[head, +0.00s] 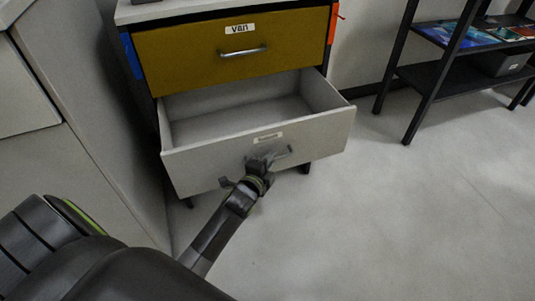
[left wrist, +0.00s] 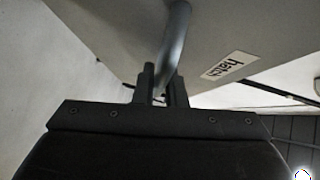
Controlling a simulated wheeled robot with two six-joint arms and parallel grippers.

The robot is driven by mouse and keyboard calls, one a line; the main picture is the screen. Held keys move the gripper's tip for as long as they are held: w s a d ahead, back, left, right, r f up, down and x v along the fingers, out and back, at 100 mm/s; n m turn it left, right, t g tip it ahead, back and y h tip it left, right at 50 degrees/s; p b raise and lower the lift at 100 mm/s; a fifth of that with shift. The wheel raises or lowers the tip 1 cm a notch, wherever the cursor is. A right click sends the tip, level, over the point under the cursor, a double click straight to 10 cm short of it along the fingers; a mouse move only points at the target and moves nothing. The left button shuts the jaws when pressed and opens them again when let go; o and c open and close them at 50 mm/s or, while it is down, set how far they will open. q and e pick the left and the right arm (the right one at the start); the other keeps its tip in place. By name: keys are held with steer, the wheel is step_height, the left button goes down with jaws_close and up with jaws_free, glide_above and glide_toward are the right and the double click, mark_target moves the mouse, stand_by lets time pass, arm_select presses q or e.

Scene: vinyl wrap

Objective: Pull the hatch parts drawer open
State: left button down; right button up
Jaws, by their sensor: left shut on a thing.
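The hatch parts drawer (head: 210,168) is the lower, pale grey drawer of a cabinet. It stands well out from the cabinet, and its inside looks empty. Its small label (head: 268,137) is too small to read in the head view; in the left wrist view the label (left wrist: 230,66) reads "hatch". My left gripper (head: 262,163) is at the drawer front, shut on the drawer's bar handle (head: 284,153). In the left wrist view the handle (left wrist: 174,42) runs down between the two fingers of the gripper (left wrist: 161,88). My right gripper is not in view.
Above it, a mustard drawer (head: 190,55) labelled "van" is shut. Pale grey furniture (head: 75,120) stands close on the left. A black shelf rack (head: 430,82) stands at the right. The floor (head: 410,215) in front and to the right is clear.

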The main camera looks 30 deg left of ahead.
arm_select(q)
steer(key=shift+s+d, duration=0.45)
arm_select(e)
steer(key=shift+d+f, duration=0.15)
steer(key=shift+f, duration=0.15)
arm_select(q)
steer(key=c, duration=1.5)
jaws_free()
steer(key=shift+s+p, duration=0.1)
steer(key=shift+p, duration=0.2)
